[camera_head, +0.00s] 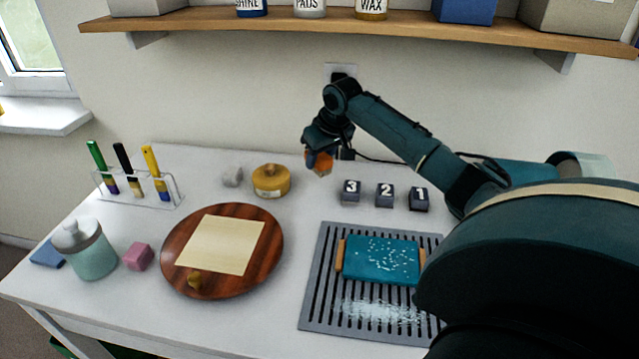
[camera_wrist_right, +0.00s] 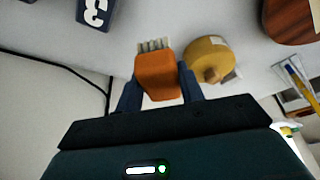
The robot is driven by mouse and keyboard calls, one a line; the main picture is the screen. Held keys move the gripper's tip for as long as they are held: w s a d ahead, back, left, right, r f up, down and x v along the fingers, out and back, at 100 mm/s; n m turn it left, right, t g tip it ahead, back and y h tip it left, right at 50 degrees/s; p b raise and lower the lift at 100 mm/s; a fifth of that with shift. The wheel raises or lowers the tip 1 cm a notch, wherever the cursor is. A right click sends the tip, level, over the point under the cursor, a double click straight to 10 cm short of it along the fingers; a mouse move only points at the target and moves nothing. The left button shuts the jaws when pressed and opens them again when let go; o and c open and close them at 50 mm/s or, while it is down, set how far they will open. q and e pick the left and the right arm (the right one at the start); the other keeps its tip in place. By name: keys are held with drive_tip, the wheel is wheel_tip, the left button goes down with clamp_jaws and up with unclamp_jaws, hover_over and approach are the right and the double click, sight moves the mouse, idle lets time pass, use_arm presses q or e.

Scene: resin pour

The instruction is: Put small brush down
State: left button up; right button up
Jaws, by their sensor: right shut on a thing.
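My right gripper (camera_head: 318,150) is shut on the small brush (camera_head: 320,163), near the back of the table and to the left of the numbered blocks. In the right wrist view, the brush (camera_wrist_right: 158,76) is an orange block with short pale bristles, held between the two dark fingers. The bristles point away from the gripper toward the white table. I cannot tell whether they touch it. My left gripper is out of view.
A yellow round container (camera_head: 271,181) stands just left of the brush. Blocks 3 (camera_head: 350,193), 2 (camera_head: 385,195) and 1 (camera_head: 418,199) stand to the right. A round wooden board (camera_head: 190,235) lies left.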

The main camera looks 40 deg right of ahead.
sight(327, 167)
wheel_tip(327, 167, down, 8)
drive_tip(key=shift+r, duration=0.25)
drive_tip(key=shift+f, duration=0.1)
drive_tip(key=o, duration=0.9)
drive_tip(key=shift+s+r, duration=0.1)
drive_tip(key=shift+r, duration=0.35)
drive_tip(key=v, duration=1.1)
drive_tip(key=shift+s+a+r, duration=0.1)
drive_tip(key=shift+s+r, duration=0.05)
